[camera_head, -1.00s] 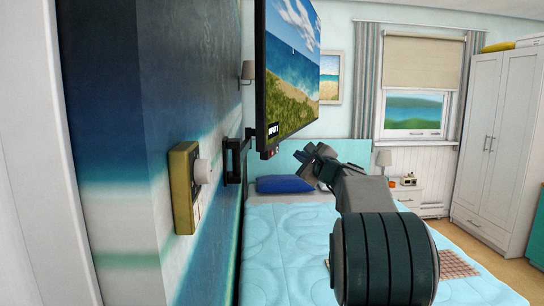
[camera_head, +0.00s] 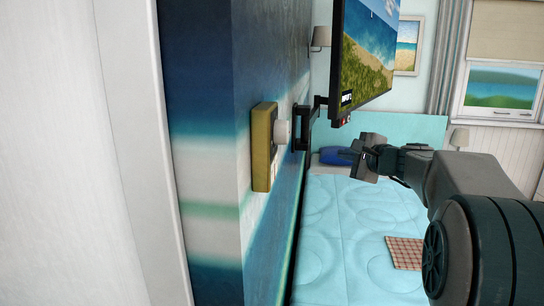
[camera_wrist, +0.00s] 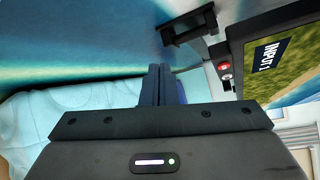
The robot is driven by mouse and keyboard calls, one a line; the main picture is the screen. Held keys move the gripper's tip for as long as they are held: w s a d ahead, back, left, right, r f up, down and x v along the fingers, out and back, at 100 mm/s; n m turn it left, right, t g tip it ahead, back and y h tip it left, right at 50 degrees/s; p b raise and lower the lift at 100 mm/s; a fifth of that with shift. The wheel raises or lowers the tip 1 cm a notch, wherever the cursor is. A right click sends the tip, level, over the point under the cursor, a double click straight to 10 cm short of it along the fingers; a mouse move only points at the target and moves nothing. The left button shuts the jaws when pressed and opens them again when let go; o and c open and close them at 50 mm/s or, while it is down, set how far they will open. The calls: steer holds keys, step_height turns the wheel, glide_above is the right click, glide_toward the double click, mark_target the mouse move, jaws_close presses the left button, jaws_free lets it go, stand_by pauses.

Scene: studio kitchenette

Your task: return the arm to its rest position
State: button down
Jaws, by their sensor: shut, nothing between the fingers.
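My gripper (camera_head: 359,158) is in front of the bed in the head view, below the wall-mounted television (camera_head: 368,55). My arm comes in from the right edge, with a large dark joint at the lower right. In the wrist view my gripper's fingers (camera_wrist: 158,85) are together with nothing between them. The television's lower edge with a red button (camera_wrist: 224,68) is to the right of the fingers there. No held object shows in either view.
A yellow-framed wall plate with a white knob (camera_head: 264,148) sticks out from the wall at left. The television's black bracket (camera_head: 303,127) juts out beyond it. A bed with a light blue quilt (camera_head: 340,235) fills the lower middle. A checked cloth (camera_head: 402,253) lies on it.

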steer(key=s+a+f+n+g, duration=0.5)
steer(key=s+a+f+n, duration=0.15)
steer(key=s, duration=0.45)
steer(key=s+f+n+g+h, duration=0.3)
steer(key=s+f+n, duration=0.2)
steer(key=s+f, duration=0.3)
steer(key=s+f+n+g+h, duration=0.3)
steer(key=s+f+n, duration=0.3)
steer(key=s, duration=1.1)
step_height(320, 180, down, 3)
steer(key=shift+f, duration=0.1)
